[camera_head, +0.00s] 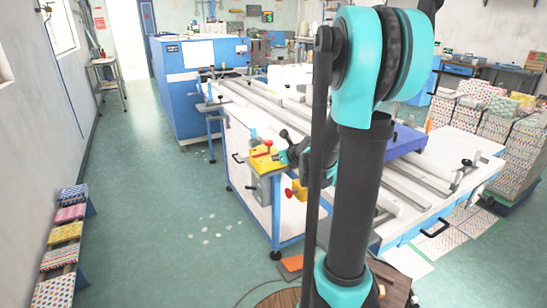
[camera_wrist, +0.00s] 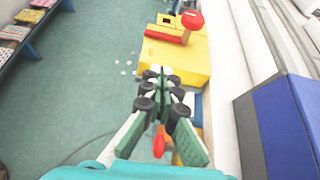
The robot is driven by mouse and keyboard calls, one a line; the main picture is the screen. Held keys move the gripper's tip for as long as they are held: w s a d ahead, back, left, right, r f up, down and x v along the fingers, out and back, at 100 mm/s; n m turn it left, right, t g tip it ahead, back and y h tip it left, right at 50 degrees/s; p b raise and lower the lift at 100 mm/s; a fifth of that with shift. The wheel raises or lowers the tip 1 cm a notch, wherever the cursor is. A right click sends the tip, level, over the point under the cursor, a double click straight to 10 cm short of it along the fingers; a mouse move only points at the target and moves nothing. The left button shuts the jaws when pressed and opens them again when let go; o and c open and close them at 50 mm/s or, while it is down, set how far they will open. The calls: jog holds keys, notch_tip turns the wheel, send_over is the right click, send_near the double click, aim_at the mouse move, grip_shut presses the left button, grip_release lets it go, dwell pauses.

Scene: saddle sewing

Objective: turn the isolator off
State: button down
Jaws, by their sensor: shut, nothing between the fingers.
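A yellow box with a red lever and a red round knob on top (camera_head: 264,162) sits at the near left corner of the white machine table; the wrist view shows it ahead of my fingertips (camera_wrist: 175,60). Below and right of it in the head view, a red knob (camera_head: 289,193) stands out from the table's side at a yellow piece (camera_head: 299,190). A red rounded part (camera_wrist: 159,142) also shows below my fingers in the wrist view. No label shows which is the isolator. My gripper (camera_head: 284,146) is shut and empty, beside the yellow box; its fingertips (camera_wrist: 163,76) meet. Contact cannot be told.
The white table (camera_head: 236,146) carries long metal rails and a blue-purple block (camera_head: 406,140). A blue cabinet (camera_head: 185,100) stands behind. A low bench with patterned stacks (camera_head: 66,233) lines the left wall. The green floor between is open, with scattered pale scraps.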

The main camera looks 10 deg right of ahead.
send_near(260, 155)
jog(key=f, duration=0.1)
jog(key=w+f, duration=0.1)
jog(key=f, duration=0.1)
jog(key=shift+w+a+f, duration=0.2)
jog(key=shift+w, duration=0.15)
jog(key=shift+w+a+r, duration=0.1)
jog(key=shift+w+a, duration=0.1)
jog(key=shift+w, duration=0.4)
jog(key=shift+w+a, duration=0.2)
jog(key=shift+w, duration=0.35)
jog(key=shift+w+a, duration=0.2)
jog(key=shift+w, duration=0.4)
